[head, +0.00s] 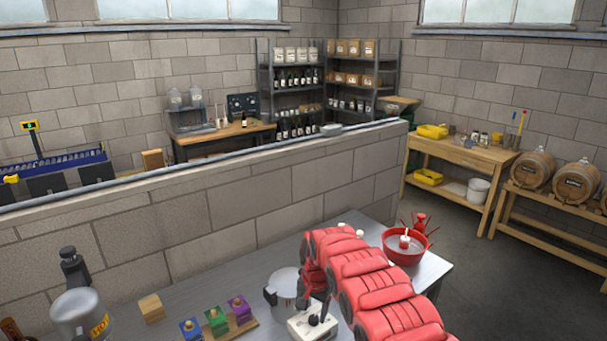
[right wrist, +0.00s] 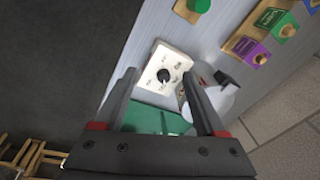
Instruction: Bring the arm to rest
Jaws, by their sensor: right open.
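My right arm (head: 370,285), red with dark joints, reaches in from the lower right over the grey bench (head: 262,262). My right gripper (right wrist: 160,74) shows in the right wrist view with its two dark fingers apart and nothing held between them. Beyond the fingertips is a white box with a black knob (right wrist: 163,76), which also stands on the bench in the head view (head: 303,327). In the head view the arm hides much of the gripper's surroundings. My left gripper is in neither view.
A metal pot (head: 284,287) stands close to the arm. A red bowl (head: 405,255) is at the bench's right end. Coloured blocks (head: 217,320), a wooden block (head: 151,308) and a metal can marked HOT (head: 78,316) stand to the left. A block wall (head: 250,205) runs behind.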

